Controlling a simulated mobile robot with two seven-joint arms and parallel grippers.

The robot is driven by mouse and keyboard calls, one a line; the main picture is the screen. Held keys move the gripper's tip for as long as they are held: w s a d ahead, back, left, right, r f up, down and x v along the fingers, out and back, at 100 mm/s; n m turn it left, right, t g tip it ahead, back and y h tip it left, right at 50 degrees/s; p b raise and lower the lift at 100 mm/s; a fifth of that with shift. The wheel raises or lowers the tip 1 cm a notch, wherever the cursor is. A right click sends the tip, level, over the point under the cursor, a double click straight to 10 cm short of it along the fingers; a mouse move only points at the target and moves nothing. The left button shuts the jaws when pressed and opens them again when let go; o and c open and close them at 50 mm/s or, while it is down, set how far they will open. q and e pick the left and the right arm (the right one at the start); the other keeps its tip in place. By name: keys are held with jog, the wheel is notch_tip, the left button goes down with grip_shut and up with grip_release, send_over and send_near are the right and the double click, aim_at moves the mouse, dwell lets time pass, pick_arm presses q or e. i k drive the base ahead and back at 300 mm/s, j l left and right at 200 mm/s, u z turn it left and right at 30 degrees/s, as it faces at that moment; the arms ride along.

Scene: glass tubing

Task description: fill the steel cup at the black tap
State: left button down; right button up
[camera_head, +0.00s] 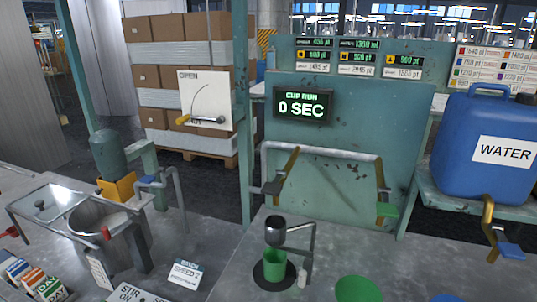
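A small steel cup (275,233) with a dark mouth is upright at the front middle, directly above a green cup (274,265). A thin bent metal bracket runs from beside it down to the bench. I cannot tell whether the bracket holds the cup. What is inside the steel cup cannot be made out. The black tap (272,188) hangs on a brass-coloured pipe at the left end of the overhead pipe, behind and above the cup, apart from it. No stream shows under it. Neither of my grippers is in view.
The green cup stands on a black disc (260,280). A green tap (386,210) hangs to the right. A blue WATER container (483,135) with a blue-handled tap (510,251) stands far right. A display (303,105) reads "CUP RUN 0 SEC". A glass-lidded metal vessel (98,225) is left.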

aim_at(274, 189)
jog(key=i+j+z, duration=0.15)
jog(key=j, duration=1.65)
jog(key=k, duration=0.05)
